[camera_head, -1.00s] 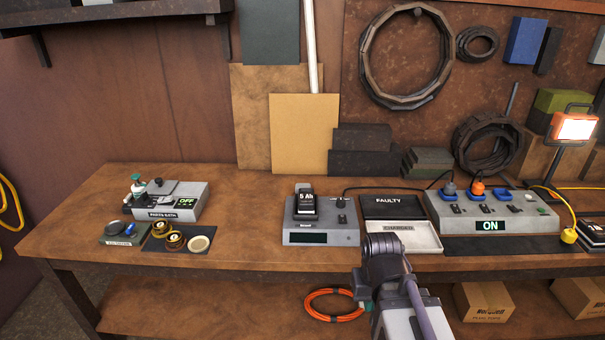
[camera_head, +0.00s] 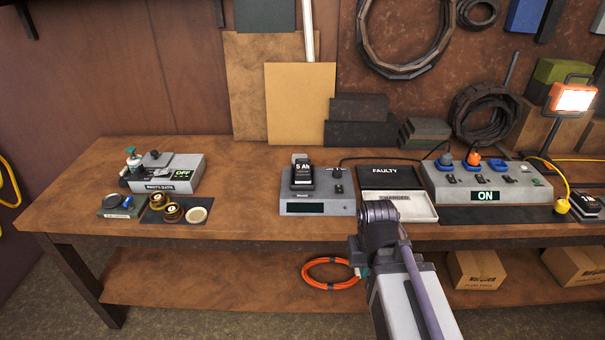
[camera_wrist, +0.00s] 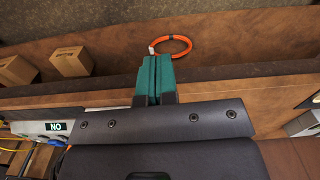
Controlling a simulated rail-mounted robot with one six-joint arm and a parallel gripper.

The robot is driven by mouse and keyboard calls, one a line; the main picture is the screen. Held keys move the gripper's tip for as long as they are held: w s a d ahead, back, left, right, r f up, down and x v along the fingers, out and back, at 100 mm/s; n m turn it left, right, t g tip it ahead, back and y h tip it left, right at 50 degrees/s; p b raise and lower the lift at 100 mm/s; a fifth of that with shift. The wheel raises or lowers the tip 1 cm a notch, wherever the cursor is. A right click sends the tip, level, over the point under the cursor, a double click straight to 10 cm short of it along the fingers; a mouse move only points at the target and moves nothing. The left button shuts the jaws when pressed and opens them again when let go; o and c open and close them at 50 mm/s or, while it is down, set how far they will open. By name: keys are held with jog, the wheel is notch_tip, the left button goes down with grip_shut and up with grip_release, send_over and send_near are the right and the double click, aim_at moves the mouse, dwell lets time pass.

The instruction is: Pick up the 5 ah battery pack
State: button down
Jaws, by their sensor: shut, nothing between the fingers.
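The black 5 Ah battery pack (camera_head: 303,177), with a white label, stands in the grey charger-like unit (camera_head: 318,207) on the bench. My gripper (camera_head: 363,272) is to the right of the pack and lower in the head view, largely hidden by my arm. In the wrist view its teal fingers (camera_wrist: 154,75) are together, with nothing between them. The gripper is apart from the pack. I cannot make out the pack in the wrist view.
Right of the unit are a black FAULTY tray (camera_head: 392,177), a pale tray (camera_head: 428,208) and a socket box (camera_head: 485,182) marked ON. Another dark pack (camera_head: 587,206) sits far right. An orange cable coil (camera_head: 331,273) lies on the lower shelf. Bench between parts-bath and unit is clear.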

jog(key=shift+c, duration=0.8)
grip_release()
